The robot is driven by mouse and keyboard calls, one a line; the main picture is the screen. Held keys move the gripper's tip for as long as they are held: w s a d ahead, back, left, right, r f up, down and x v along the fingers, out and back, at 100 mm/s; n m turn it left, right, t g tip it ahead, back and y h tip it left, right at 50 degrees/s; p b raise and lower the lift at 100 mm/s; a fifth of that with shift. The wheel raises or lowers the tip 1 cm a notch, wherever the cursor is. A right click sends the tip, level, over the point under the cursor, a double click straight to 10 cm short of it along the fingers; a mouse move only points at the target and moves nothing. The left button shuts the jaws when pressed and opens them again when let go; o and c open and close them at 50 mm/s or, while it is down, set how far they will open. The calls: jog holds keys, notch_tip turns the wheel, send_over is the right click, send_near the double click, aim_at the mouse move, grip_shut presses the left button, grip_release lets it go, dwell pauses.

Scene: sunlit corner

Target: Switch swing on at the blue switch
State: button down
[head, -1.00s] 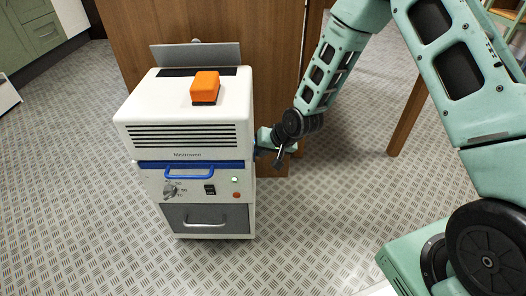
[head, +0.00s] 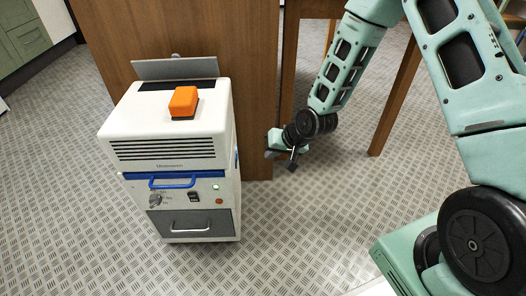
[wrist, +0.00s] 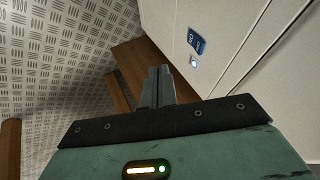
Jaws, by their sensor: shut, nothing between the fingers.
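The white machine (head: 165,130) stands on the floor left of my gripper. In the wrist view, a small blue switch (wrist: 197,40) with white lettering is on a pale upright panel at upper right. A small lit round lamp (wrist: 194,63) is just below it in that picture. In the head view the switch is not clear, as the machine's side is seen at a steep angle. My gripper (head: 271,152) is to the right of the machine, apart from it. In the wrist view its fingers (wrist: 157,80) are together and empty, left of the switch.
The machine's front has a blue handle (head: 172,183), a knob, a black rocker and a green lamp (head: 215,187). An orange block (head: 183,101) is on top. A wooden panel (head: 180,40) stands close behind. A wooden leg (head: 397,105) is at right. Floor in front is clear.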

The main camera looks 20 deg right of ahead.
jog(key=v, duration=0.2)
jog(key=shift+s+d+r+p, duration=0.1)
jog(key=shift+s+d+p, duration=0.15)
jog(key=shift+p, duration=0.1)
jog(key=s+a+r+n+g+h+p, duration=0.1)
jog(key=s+a+r+n+g+h, duration=0.3)
jog(key=s+r, duration=0.9)
jog(key=s+a+r+n+g+y+p, duration=0.15)
jog(key=s+a+r+n, duration=0.45)
jog(key=s+r, duration=0.7)
notch_tip(320, 180, up, 35)
jog(key=s+p, duration=0.2)
jog(key=p, duration=3.6)
jog(key=shift+s+h, duration=0.3)
jog(key=shift+h, duration=0.15)
jog(key=shift+a, duration=0.15)
